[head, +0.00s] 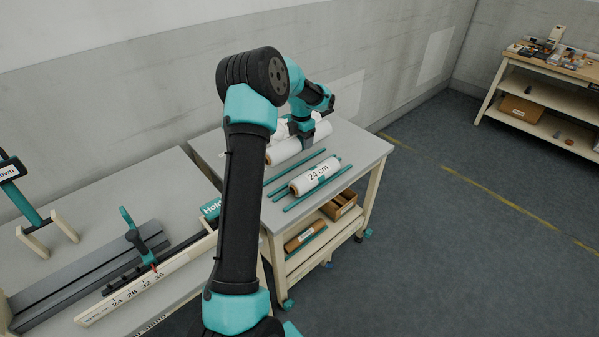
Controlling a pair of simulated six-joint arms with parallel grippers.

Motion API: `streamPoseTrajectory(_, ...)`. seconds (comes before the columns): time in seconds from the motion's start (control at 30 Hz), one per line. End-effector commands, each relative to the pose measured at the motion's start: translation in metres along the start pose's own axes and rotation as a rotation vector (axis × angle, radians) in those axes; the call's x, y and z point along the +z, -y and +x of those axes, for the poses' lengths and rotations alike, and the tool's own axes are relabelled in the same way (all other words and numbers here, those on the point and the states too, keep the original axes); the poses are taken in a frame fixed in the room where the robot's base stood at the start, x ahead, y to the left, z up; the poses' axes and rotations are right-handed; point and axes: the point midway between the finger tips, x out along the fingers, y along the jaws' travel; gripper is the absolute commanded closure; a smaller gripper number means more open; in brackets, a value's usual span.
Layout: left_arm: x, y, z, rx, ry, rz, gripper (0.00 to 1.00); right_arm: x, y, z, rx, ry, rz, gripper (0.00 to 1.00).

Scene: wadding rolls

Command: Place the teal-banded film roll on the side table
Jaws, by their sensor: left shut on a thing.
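My left gripper (307,143) reaches over the far part of the grey side table (363,147). It is shut around the middle of a white roll (284,151) at the back of the table. The gripper covers the roll's middle, so I cannot see whether a teal band is there. I cannot tell whether this roll touches the tabletop. A second white roll (316,176), marked "24 cm" and showing some teal, lies nearer the front between teal rods. My right gripper is out of view.
Teal rods (300,201) lie on the side table. A workbench with a numbered ruler (140,288) stands at left. A shelved bench (556,67) stands far right. The floor between is clear.

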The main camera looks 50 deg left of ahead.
Motion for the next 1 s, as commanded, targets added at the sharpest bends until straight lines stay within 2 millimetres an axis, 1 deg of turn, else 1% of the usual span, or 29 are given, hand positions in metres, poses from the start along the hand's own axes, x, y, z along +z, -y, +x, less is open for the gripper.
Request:
streamPoseTrajectory(0.17, 0.000, 0.000, -0.001, 0.001, 0.001, 0.002, 0.79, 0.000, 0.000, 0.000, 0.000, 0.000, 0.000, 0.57)
streamPoseTrajectory(0.27, 0.000, 0.000, 0.003, 0.001, 0.001, 0.003, 0.79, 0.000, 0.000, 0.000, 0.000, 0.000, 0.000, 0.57)
streamPoseTrajectory(0.37, 0.000, 0.000, 0.014, 0.000, -0.002, 0.003, 0.79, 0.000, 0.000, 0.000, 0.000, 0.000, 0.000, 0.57)
streamPoseTrajectory(0.6, 0.000, 0.000, 0.050, 0.000, -0.001, 0.005, 0.79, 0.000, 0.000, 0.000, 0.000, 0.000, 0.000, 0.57)
streamPoseTrajectory(0.7, 0.001, 0.000, 0.059, 0.001, 0.001, 0.005, 0.79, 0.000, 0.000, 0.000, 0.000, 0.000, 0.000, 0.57)
streamPoseTrajectory(1.0, 0.001, 0.000, 0.061, 0.001, 0.001, 0.005, 0.79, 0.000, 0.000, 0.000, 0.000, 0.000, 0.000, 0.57)
